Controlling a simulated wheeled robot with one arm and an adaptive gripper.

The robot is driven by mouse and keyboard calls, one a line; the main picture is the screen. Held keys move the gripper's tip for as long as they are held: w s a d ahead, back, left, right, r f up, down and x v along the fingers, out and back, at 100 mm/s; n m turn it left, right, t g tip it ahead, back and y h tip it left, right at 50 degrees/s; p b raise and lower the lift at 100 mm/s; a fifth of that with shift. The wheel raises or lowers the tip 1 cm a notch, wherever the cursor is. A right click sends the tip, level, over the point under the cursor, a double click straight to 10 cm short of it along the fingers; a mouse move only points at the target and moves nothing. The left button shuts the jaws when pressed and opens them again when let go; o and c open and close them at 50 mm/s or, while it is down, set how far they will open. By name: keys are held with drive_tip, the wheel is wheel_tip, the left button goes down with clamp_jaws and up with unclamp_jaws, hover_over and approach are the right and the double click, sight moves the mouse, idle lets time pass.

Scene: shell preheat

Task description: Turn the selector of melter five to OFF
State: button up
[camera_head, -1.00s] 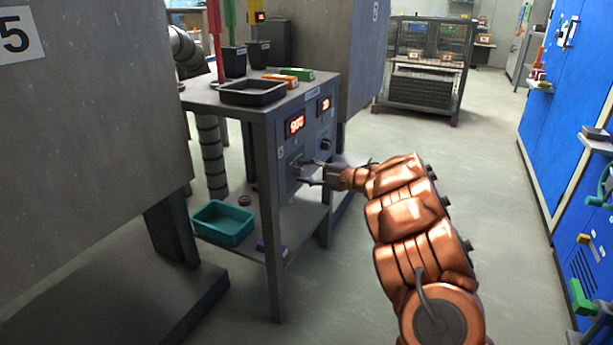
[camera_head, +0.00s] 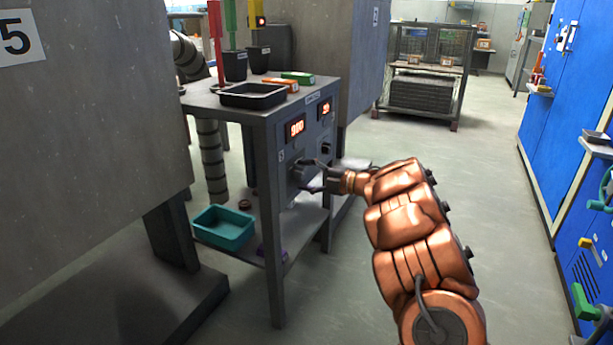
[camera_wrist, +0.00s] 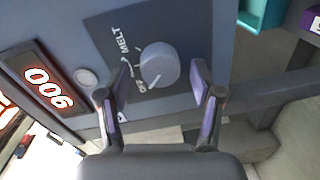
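The grey round selector knob (camera_wrist: 160,64) is on a dark plate with the words MELT and OFF printed beside it. A pale mark on its rim points down-left in the wrist view, on the side of the OFF label (camera_wrist: 140,85). My gripper (camera_wrist: 160,88) is open, with one finger on each side of the knob; a gap shows at each finger, and I cannot tell how deep the fingers reach. In the head view my gripper (camera_head: 308,176) is at the front panel (camera_head: 290,155) of the grey stand and hides the knob.
The display (camera_head: 297,128) reads 900. A second display (camera_head: 326,107) is to its right. A black tray (camera_head: 253,95) stands on top. A teal bin (camera_head: 224,228) is on the lower shelf. A panel marked 5 (camera_head: 16,37) is at left. The floor at right is clear.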

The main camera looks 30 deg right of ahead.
drive_tip(key=v, duration=1.2)
idle(0.6)
